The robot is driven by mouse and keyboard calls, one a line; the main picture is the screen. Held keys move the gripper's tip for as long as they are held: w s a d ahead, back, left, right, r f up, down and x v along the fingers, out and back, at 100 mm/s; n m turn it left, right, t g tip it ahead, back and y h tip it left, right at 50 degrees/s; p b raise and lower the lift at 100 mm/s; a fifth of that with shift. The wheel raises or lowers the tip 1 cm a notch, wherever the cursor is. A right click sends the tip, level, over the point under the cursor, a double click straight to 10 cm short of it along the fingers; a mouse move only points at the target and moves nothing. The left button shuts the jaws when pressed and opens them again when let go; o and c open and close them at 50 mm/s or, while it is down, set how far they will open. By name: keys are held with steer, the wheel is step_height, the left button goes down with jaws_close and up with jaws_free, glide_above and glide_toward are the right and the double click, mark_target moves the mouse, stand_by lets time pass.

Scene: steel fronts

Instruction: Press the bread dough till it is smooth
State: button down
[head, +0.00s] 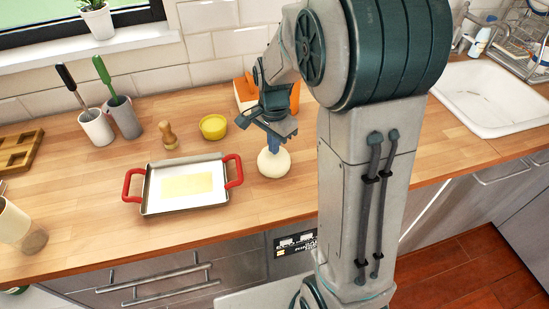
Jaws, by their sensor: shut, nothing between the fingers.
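The bread dough (273,164) is a pale round ball on the wooden counter, just right of the tray. My gripper (273,147) points down at the top of the dough from above, its fingers shut with nothing between them. The fingertips appear to touch the dough's upper side, but the exact contact is hard to tell at this size. The dough still looks rounded; fine surface detail is too small to see.
A tray with red handles (146,208) holds a flat yellow sheet (187,184). Behind it stand a wooden pestle-like piece (168,136), a yellow bowl (213,127) and cups with utensils (96,128). An orange-and-white object (243,92) is behind my gripper. A sink (490,100) lies right.

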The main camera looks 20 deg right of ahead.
steer(key=shift+r+p, duration=0.4)
steer(key=shift+r, duration=0.35)
steer(key=shift+f, duration=0.2)
steer(key=shift+f+b, duration=0.95)
steer(key=shift+f, duration=0.05)
steer(key=shift+r, duration=0.15)
steer(key=shift+r+p, duration=0.95)
steer(key=shift+r, duration=0.05)
steer(key=shift+f, duration=0.15)
steer(key=shift+f+b, duration=0.9)
steer(key=shift+f, duration=0.1)
